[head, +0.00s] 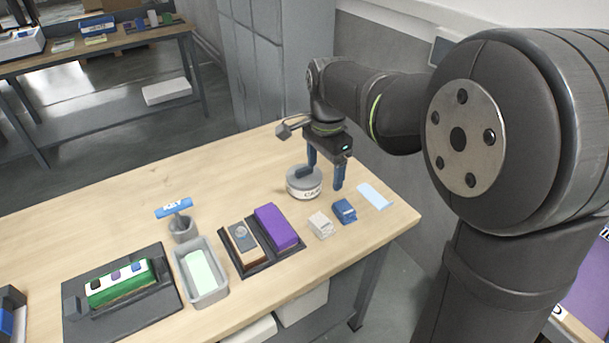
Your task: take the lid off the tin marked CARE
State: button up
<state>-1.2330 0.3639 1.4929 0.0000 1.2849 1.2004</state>
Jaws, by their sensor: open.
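The tin marked CARE (309,193) is a low, round tin with a white label band, standing on the wooden table near its back right. Only part of the lettering shows. Its grey lid (302,178) is on top, with a raised handle-like part on it. My gripper (325,177) points down at the tin with its two blue fingers apart. The left finger is above or beside the lid, partly in line with the raised part. The right finger is to the right of the tin. I cannot tell whether either finger touches the lid.
A dark tray (267,262) holds a purple block (277,226). A grey bin (208,298) stands further left. The table's back left is clear.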

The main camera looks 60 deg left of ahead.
jog(key=w+a+r+n, duration=0.2)
jog(key=a+r+n, duration=0.1)
jog(key=a+n, duration=0.55)
jog(key=r+n, duration=0.1)
jog(key=n, duration=0.8)
send_over(304, 168)
jog(key=f, duration=1)
jog(key=shift+s+d+f, duration=0.15)
jog(key=shift+d+f, duration=0.05)
jog(key=shift+f, duration=0.15)
jog(key=shift+w+a+f, duration=0.1)
jog(key=shift+f, duration=1.4)
jog(key=shift+w+a+f, duration=0.1)
jog(key=shift+f, duration=1.4)
jog(key=c, duration=1.1)
